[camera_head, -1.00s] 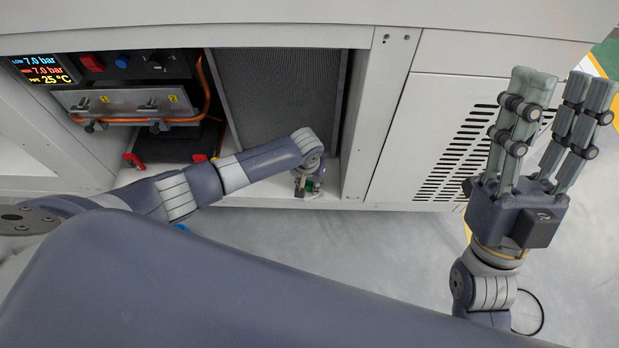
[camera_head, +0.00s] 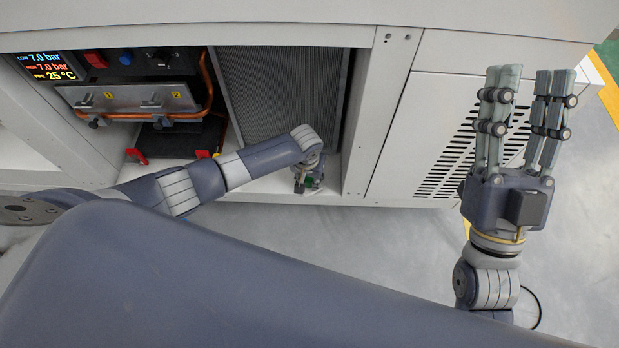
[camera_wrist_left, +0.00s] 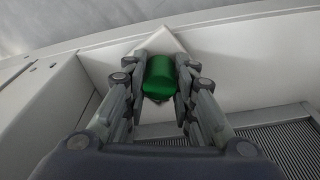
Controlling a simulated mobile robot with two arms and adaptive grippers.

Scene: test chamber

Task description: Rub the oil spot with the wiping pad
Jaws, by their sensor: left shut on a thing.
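In the left wrist view my left gripper (camera_wrist_left: 161,68) is shut on the green handle of the wiping pad (camera_wrist_left: 158,82). A white, square-cornered plate shows behind the handle and appears to be the pad's base. It lies at or just over the pale ledge; contact cannot be told. In the head view the left gripper (camera_head: 307,183) is small and partly hidden by its wrist, at the cabinet's bottom ledge, with a bit of green showing. My right gripper (camera_head: 527,75) is open and empty, fingers pointing up. I see no oil spot; it may be hidden.
A dark mesh panel (camera_head: 275,95) stands behind the left wrist, beside a cabinet post (camera_head: 377,120). Left of it are a pressure display (camera_head: 45,67), a metal block (camera_head: 130,98) and copper pipes. Grey floor (camera_head: 400,250) lies free in front of the vented panel.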

